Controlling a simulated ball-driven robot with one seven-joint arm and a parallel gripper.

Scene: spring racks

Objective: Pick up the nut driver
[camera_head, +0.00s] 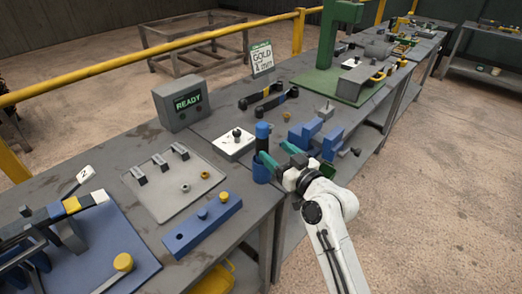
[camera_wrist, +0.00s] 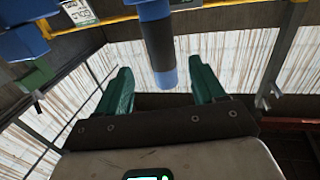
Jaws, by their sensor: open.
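The nut driver (camera_head: 263,133) stands upright in a blue cup-like holder (camera_head: 261,173) at the bench's front edge; its lower part is hidden in the holder. Its handle is blue with a dark band. My gripper (camera_head: 275,153), with green fingers, is open and empty just right of the driver. In the wrist view, the blue nut driver handle (camera_wrist: 156,40) shows between the lines of my two open fingers (camera_wrist: 164,76), reaching in from the top of the picture. I cannot tell how far the handle is from the fingertips.
A blue vise-like block (camera_head: 312,135) stands just behind my gripper. A white box with a black knob (camera_head: 233,145) is left of the driver. The floor at right is clear.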

